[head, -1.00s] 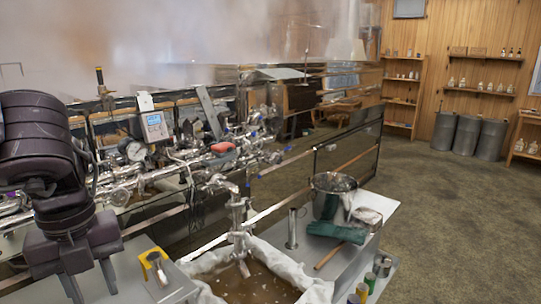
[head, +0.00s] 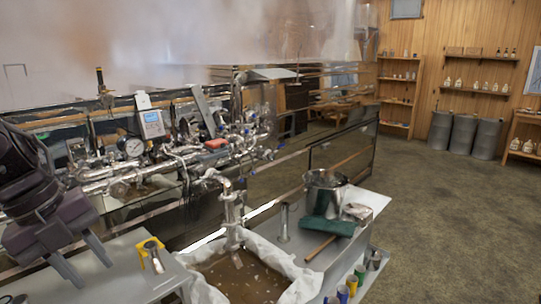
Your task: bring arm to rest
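My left gripper (head: 88,266) hangs at the left edge of the head view, above the near grey table. Its two dark fingers point down and are spread apart, with nothing visible between them. My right gripper is not in view.
The evaporator's steel pipes (head: 130,178) and control box (head: 152,123) stand behind the gripper. A cloth-lined basin (head: 290,272) of brown liquid is to the right. A metal pot (head: 324,188) and green gloves (head: 318,230) sit on the bench beyond. The floor at right is clear.

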